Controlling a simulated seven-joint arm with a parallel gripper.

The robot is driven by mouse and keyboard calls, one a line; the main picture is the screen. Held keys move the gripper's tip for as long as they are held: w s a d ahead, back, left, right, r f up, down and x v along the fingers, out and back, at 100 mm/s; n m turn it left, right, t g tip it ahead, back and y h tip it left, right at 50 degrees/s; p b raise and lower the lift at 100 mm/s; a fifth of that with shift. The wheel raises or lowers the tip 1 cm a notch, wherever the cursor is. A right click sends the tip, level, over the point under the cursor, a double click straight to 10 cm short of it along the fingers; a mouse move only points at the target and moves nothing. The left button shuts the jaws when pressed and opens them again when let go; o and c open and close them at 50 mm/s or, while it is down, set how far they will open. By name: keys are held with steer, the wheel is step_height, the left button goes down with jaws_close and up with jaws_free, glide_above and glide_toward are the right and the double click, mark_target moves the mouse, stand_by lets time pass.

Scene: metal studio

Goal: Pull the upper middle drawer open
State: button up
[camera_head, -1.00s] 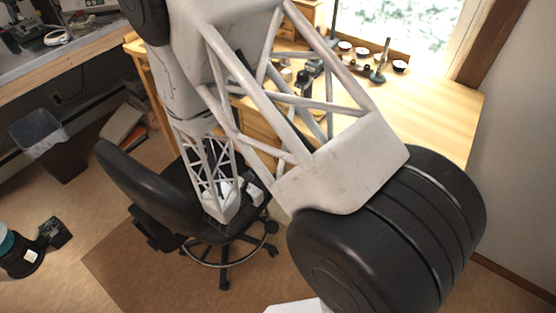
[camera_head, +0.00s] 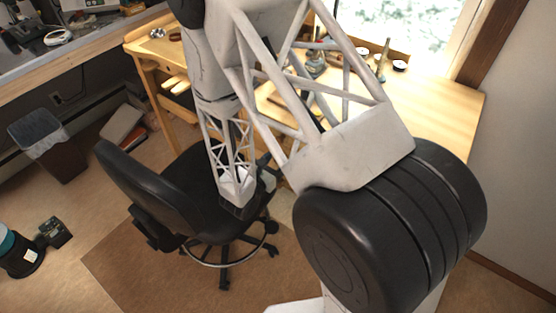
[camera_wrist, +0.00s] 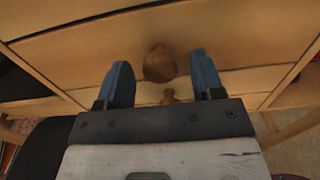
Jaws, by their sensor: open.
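In the wrist view, a light wooden drawer front (camera_wrist: 75,58) spans the picture, with a round brown knob (camera_wrist: 160,65) near its middle. A second, smaller-looking knob (camera_wrist: 169,97) shows below it on another drawer front. My gripper (camera_wrist: 160,68) is open, with one blue finger to the left and one to the right of the larger knob. Whether the fingers touch it, I cannot tell. No drawer clearly stands open. In the head view, my arm covers most of the desk front, and the drawer and fingertips cannot be made out.
A black office chair (camera_head: 150,195) stands close by my arm in front of the wooden desk (camera_head: 455,105). Small dishes and tools lie on the desktop. A grey bin (camera_head: 45,140) stands at the left; a wall (camera_head: 520,150) closes the right side.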

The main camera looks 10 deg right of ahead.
steer(key=shift+w+d, duration=0.5)
steer(key=shift+d, duration=0.05)
steer(key=shift+c, duration=0.2)
jaws_close()
steer(key=shift+a, duration=0.1)
